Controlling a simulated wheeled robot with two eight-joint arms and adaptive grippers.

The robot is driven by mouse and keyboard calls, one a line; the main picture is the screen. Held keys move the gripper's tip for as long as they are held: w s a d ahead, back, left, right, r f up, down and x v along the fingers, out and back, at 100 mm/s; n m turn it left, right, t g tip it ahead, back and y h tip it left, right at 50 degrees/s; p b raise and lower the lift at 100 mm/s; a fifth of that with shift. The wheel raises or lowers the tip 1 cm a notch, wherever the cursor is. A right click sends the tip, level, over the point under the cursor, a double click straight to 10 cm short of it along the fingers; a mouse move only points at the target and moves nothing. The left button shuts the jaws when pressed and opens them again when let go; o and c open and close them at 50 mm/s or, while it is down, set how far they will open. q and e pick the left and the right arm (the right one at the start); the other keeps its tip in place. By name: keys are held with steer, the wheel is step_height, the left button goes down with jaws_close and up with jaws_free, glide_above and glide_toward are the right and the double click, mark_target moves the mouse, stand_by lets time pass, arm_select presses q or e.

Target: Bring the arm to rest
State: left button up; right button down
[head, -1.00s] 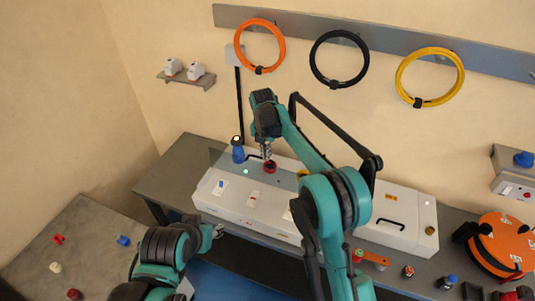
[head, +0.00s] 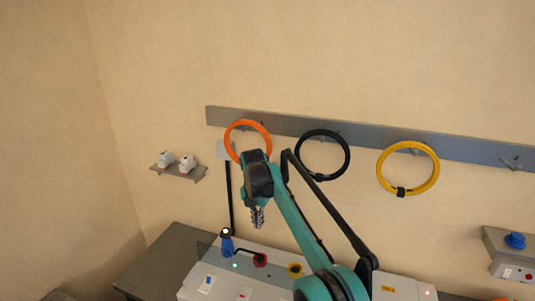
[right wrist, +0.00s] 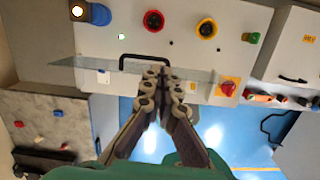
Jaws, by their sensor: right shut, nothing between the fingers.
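My right gripper (head: 257,217) hangs pointing down in the head view, fingers together and empty. It is above the white bender cabinet (head: 215,287) and apart from the red button (head: 260,260). In the right wrist view the closed fingertips (right wrist: 161,76) show in front of a clear panel (right wrist: 90,72) and the cabinet's black handle (right wrist: 143,61). My left gripper is outside both current views.
A blue lamp unit (head: 227,247) and a yellow-ringed button (head: 295,270) are on the cabinet near the right gripper. Orange (head: 238,126), black (head: 304,141) and yellow (head: 380,170) rings hang on the wall rail. The wall shelf (head: 180,173) holds two white items.

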steer(key=s+d+f+m+t+b, duration=0.1)
steer(key=s+d+m+t+b, duration=0.2)
steer(key=s+d+m+b, duration=0.95)
arm_select(q)
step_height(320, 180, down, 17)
steer(key=b, duration=0.4)
arm_select(e)
steer(key=s+d+f+m+t, duration=0.1)
steer(key=s+d+f+m, duration=0.4)
steer(key=s+f+m, duration=0.4)
steer(key=s+d+f+m+t, duration=0.1)
steer(key=s+d+f+m, duration=0.4)
steer(key=s+f+m, duration=0.5)
steer(key=s, duration=0.5)
steer(key=shift+d+t, duration=0.25)
steer(key=shift+t, duration=0.15)
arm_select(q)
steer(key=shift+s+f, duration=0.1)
